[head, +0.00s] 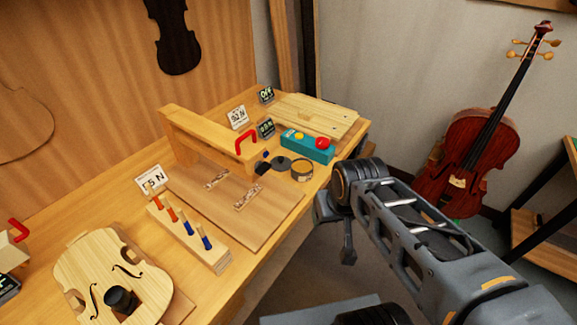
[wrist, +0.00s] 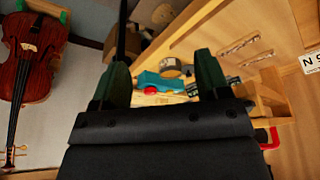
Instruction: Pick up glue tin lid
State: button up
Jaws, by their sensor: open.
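The glue tin lid looks to be the dark grey round disc (head: 281,162) on the bench in the head view. It lies just left of the open round tin (head: 301,170), which has a tan wall. In the wrist view the tin (wrist: 170,68) shows between the fingers, some way off; I cannot make out the lid clearly there. My gripper (wrist: 162,62) has its two dark green fingers wide apart with nothing between them. In the head view my gripper (head: 335,230) hangs off the bench's front edge, to the right of and apart from the lid.
A teal box with a red button (head: 308,147) stands behind the tin. Small dark blocks (head: 262,167) lie left of the lid, near a wooden beam with a red handle (head: 246,142). A peg rack (head: 190,236) and violin body (head: 112,281) are front left. A violin (head: 478,150) stands right.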

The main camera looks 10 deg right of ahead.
aim_at(279, 163)
jog(key=z, duration=1.95)
jog(key=i, duration=1.05)
jog(key=u, duration=3.65)
jog(key=i, duration=0.5)
jog(key=u, duration=0.05)
